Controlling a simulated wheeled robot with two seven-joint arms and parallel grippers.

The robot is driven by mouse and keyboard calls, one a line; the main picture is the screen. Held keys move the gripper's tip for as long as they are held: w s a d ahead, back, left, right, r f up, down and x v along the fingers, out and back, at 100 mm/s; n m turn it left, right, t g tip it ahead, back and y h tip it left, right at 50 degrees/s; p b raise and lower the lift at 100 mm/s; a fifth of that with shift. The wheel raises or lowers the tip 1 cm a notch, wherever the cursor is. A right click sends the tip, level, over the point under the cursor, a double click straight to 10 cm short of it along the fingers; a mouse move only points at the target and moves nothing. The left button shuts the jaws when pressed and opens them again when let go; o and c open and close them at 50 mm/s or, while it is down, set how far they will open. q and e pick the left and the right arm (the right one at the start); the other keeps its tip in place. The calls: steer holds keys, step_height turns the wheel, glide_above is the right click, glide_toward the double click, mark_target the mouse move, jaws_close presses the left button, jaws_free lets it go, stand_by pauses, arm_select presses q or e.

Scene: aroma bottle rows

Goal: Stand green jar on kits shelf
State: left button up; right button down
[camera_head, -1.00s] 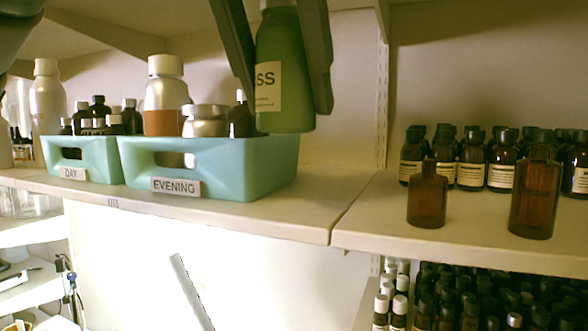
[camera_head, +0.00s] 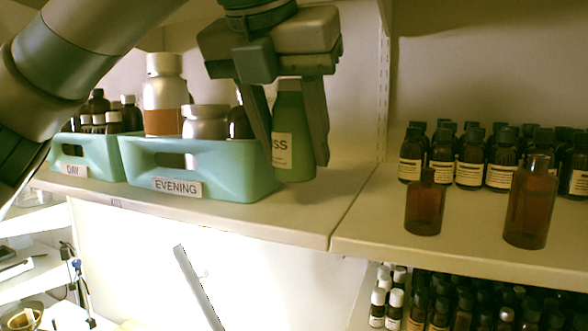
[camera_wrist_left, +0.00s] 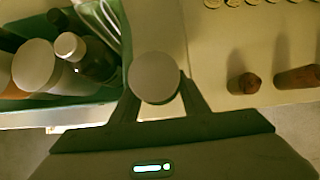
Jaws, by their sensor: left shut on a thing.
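The green jar (camera_head: 292,135) has a cream label and is upright between the fingers of my left gripper (camera_head: 297,150), which is shut on it. The jar is just right of the EVENING bin, with its base close to the left shelf (camera_head: 285,217). I cannot tell whether it touches the shelf. In the left wrist view its round pale cap (camera_wrist_left: 155,77) sits between the fingers, beside the bin's edge. My right gripper is not in view.
The teal EVENING bin (camera_head: 240,172) and DAY bin (camera_head: 95,153) hold several bottles. Two amber bottles, one short (camera_head: 425,207) and one tall (camera_head: 530,208), stand on the right shelf (camera_head: 370,225), before rows of dark labelled bottles (camera_head: 470,160). Bare shelf lies between.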

mark_target(294, 171)
arm_select(q)
step_height(294, 171, down, 2)
steer(key=shift+a+f+p, duration=0.1)
steer(key=shift+f+p, duration=0.1)
steer(key=shift+p, duration=0.5)
steer(key=shift+f, duration=0.7)
steer(key=shift+f, duration=0.1)
steer(key=o, duration=1)
steer(key=shift+c, duration=0.2)
steer(key=shift+r, duration=0.2)
